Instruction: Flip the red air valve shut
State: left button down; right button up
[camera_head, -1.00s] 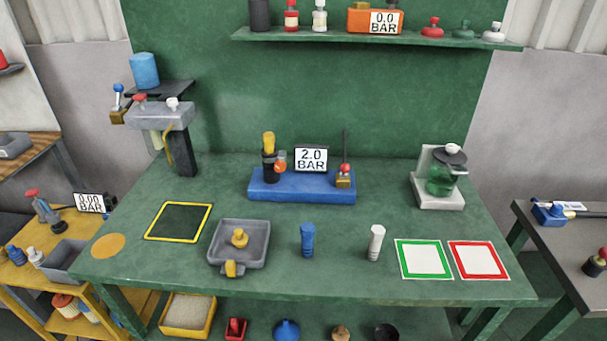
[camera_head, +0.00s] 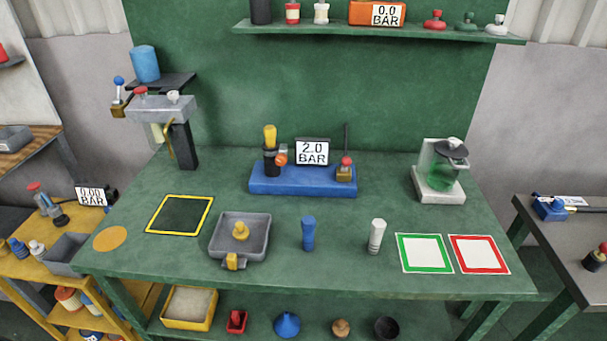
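On the green bench, a blue base (camera_head: 303,186) carries a small brass valve with a red top (camera_head: 345,168) at its right end. A thin dark rod stands upright behind this valve. A display (camera_head: 312,152) on the base reads 2.0 BAR. At the base's left end stands a black cylinder with a yellow top (camera_head: 270,150), with an orange-red round part (camera_head: 281,160) beside it. I cannot tell for certain which red part is the air valve's handle. Neither of my grippers shows in the view.
A grey tray with a yellow knob (camera_head: 240,255), a blue peg (camera_head: 308,234) and a white peg (camera_head: 376,236) stand in front. A glass device (camera_head: 440,175) is at right, a grey press-like stand (camera_head: 165,115) at left. The bench between base and pegs is clear.

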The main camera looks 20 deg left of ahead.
aim_at(346, 162)
jog(key=i+l+u, duration=0.1)
jog(key=u, duration=0.25)
jog(key=i+l+u, duration=0.1)
jog(key=l+u, duration=0.25)
jog(key=i+l+u, duration=0.1)
jog(key=u, duration=0.25)
